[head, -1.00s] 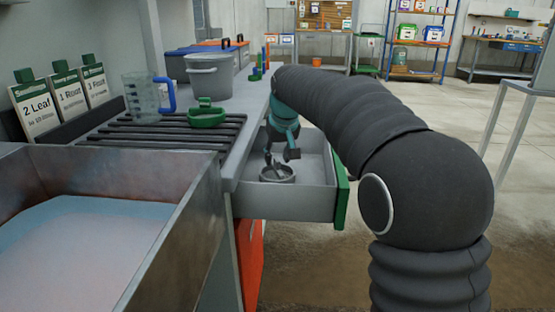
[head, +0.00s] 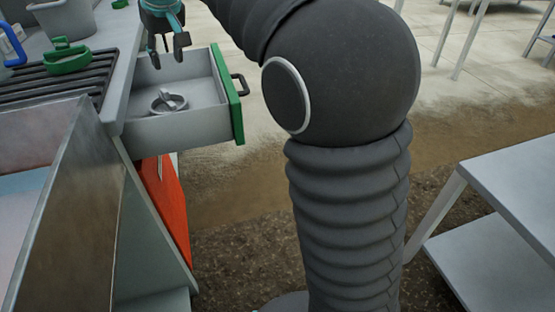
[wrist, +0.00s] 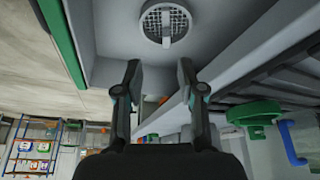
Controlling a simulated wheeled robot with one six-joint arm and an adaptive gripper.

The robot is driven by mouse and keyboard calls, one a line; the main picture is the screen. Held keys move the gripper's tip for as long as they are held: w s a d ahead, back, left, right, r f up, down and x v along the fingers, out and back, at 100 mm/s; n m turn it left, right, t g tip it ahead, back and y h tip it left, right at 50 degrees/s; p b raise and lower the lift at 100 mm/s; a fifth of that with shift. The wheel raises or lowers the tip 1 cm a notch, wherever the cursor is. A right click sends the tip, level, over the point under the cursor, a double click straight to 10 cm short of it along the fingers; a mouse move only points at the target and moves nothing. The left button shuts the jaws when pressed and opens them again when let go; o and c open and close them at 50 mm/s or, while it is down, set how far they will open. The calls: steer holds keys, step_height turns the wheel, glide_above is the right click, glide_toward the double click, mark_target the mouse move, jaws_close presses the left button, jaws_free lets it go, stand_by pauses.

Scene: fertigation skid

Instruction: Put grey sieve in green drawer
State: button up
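The grey sieve (head: 168,101), a small round ring with a mesh and a bar handle, lies on the floor of the pulled-out drawer with the green front (head: 228,92). In the wrist view the sieve (wrist: 166,22) sits inside the drawer (wrist: 110,40), apart from the fingers. My gripper (head: 168,46) is above the drawer, behind and higher than the sieve. In the wrist view its two fingers (wrist: 158,80) are spread with nothing between them.
A green ring-shaped item (head: 68,60) stands on the black slatted rack (head: 70,85) left of the drawer. A metal basin (head: 70,210) is in front. A grey table (head: 510,180) stands at right. Floor beyond the drawer is clear.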

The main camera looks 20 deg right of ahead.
steer(key=s+d+f+m, duration=0.1)
steer(key=s+d+f, duration=0.1)
steer(key=s+d, duration=0.55)
steer(key=s+d+f+m, duration=0.15)
steer(key=s+d, duration=0.25)
steer(key=s, duration=0.6)
steer(key=s+d+f, duration=0.2)
steer(key=s+f, duration=0.4)
steer(key=s, duration=0.1)
steer(key=s+d+f+m+t+h, duration=0.1)
steer(key=s+d+f, duration=0.2)
steer(key=s+f, duration=0.3)
steer(key=shift+s+f, duration=0.15)
steer(key=shift+s, duration=0.6)
